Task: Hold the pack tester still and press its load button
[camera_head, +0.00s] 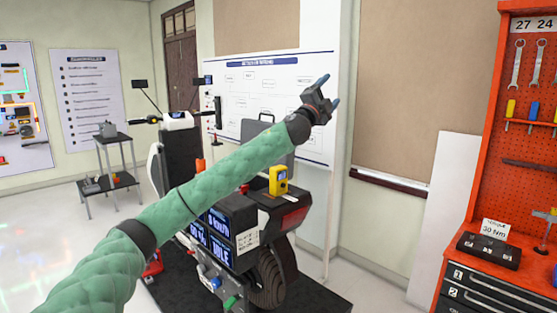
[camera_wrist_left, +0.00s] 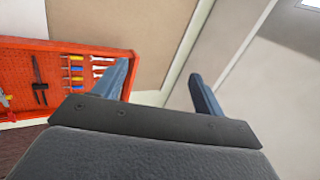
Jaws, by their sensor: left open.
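A small yellow device with a dark face (camera_head: 278,180), which looks like the pack tester, stands upright on the rear of the scooter (camera_head: 270,213). I cannot make out its load button. My left gripper (camera_head: 328,90) is open and empty, raised well above and to the right of the yellow device, in front of the wall. Its two fingers also show spread apart in the left wrist view (camera_wrist_left: 158,78), with nothing between them. My left arm crosses in front of the scooter and hides part of its middle. My right gripper is not in view.
The scooter stands on a dark mat. A red tool cabinet (camera_head: 469,232) with a pegboard stands at the right, with a black case (camera_head: 488,249) on top. A small grey stand (camera_head: 114,160) is at the left. Open floor lies between scooter and cabinet.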

